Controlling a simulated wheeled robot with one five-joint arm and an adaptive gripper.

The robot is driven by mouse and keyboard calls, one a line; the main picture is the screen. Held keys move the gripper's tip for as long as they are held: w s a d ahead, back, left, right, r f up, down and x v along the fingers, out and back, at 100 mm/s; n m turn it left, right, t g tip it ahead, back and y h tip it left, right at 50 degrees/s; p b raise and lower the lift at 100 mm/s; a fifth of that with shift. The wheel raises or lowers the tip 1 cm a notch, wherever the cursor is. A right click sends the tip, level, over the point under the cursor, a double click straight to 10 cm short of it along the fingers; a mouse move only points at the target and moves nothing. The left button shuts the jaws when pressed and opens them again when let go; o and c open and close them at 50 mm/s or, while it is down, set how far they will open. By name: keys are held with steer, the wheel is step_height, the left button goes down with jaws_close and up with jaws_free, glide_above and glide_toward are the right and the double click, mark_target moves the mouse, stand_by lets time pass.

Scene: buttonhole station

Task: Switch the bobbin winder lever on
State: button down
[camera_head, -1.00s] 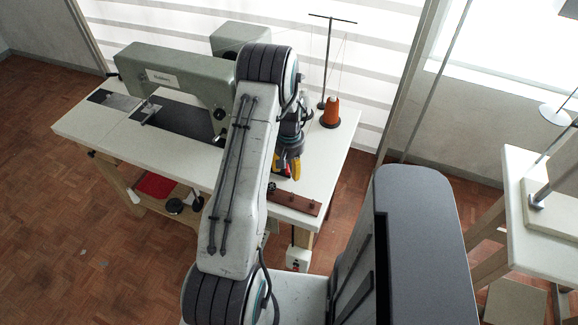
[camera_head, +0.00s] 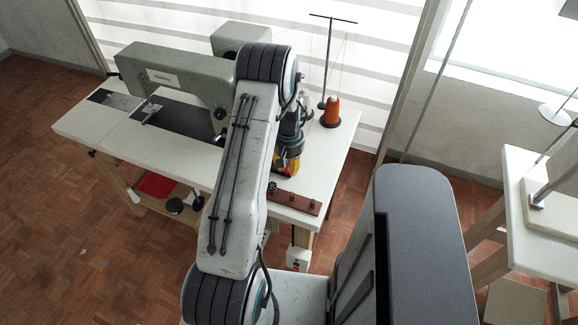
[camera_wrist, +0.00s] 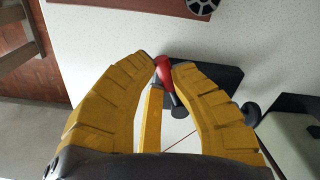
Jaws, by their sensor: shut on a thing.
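The bobbin winder lever (camera_wrist: 165,75) has a red end, seen in the wrist view between the tips of my yellow fingers. A dark block (camera_wrist: 222,76) lies just beyond it on the pale table. My gripper (camera_wrist: 165,68) is shut on the red end, with a fingertip on each side. In the head view my gripper (camera_head: 287,166) points down over the right part of the sewing table (camera_head: 335,165).
The grey-green sewing machine (camera_head: 185,72) stands left of my arm. An orange thread cone (camera_head: 331,110) and a thin thread stand (camera_head: 325,62) are close behind my gripper. A brown strip with knobs (camera_head: 294,201) lies at the table's front edge.

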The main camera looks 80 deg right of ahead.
steer(key=shift+f+m+b, duration=0.2)
steer(key=shift+m+b, duration=0.1)
steer(key=shift+b, duration=0.1)
steer(key=shift+w+f+m+b, duration=0.1)
steer(key=shift+w+m+b, duration=0.05)
steer(key=shift+m+b, duration=0.2)
steer(key=shift+w+a+m+b, duration=0.15)
steer(key=shift+w+m+b, duration=0.35)
steer(key=shift+m+b, duration=0.6)
steer(key=shift+w+m+b, duration=0.5)
steer(key=shift+m+b, duration=0.25)
steer(key=shift+m, duration=0.45)
steer(key=shift+w+m+b, duration=0.5)
steer(key=shift+m+b, duration=0.2)
steer(key=shift+m, duration=0.45)
steer(key=c, duration=1)
jaws_free()
steer(key=shift+w, duration=0.1)
steer(key=shift+r, duration=0.2)
steer(key=shift+d+r, duration=0.1)
steer(key=shift+d, duration=0.1)
step_height(320, 180, up, 12)
steer(key=shift+f, duration=0.15)
